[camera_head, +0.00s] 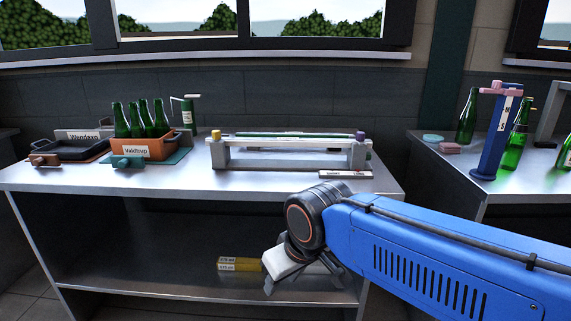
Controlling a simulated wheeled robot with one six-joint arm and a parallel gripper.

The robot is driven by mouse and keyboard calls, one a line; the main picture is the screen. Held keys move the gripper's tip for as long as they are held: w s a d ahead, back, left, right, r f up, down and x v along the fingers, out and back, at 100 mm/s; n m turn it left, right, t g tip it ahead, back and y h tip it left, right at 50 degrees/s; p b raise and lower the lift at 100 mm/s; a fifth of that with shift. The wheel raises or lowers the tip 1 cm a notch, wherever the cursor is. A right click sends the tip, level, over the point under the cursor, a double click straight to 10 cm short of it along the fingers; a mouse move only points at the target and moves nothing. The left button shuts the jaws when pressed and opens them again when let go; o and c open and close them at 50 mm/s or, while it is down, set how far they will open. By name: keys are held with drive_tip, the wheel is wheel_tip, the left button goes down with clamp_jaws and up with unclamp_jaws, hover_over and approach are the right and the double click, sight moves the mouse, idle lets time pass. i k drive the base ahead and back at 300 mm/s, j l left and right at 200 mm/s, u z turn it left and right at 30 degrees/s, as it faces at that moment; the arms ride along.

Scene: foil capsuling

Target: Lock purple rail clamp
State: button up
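The purple rail clamp (359,135) is a small purple knob on the right end of a white rail fixture (288,152), which stands on the metal bench. A matching yellow clamp (216,134) sits on the fixture's left end. Whether the purple clamp is locked is too small to tell. My gripper (300,280) hangs in front of the bench, low and to the left of my blue arm. It is below and apart from the purple clamp. Its fingers are partly hidden and seen from behind, so their opening is unclear.
A label plate (345,174) lies before the fixture's right end. An orange crate (150,147) with green bottles and a dark tray (80,150) stand at left. Yellow boxes (240,264) lie on the lower shelf. A blue stand (496,138) and bottles occupy the right bench.

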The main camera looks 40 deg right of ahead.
sight(360, 136)
drive_tip(key=k+l, duration=0.1)
drive_tip(key=l, duration=0.4)
drive_tip(key=k+l+z, duration=0.15)
drive_tip(key=l, duration=0.3)
drive_tip(key=k+l, duration=0.1)
drive_tip(key=l, duration=0.4)
drive_tip(key=k+l+z, duration=0.15)
drive_tip(key=l, duration=0.35)
drive_tip(key=i, duration=0.05)
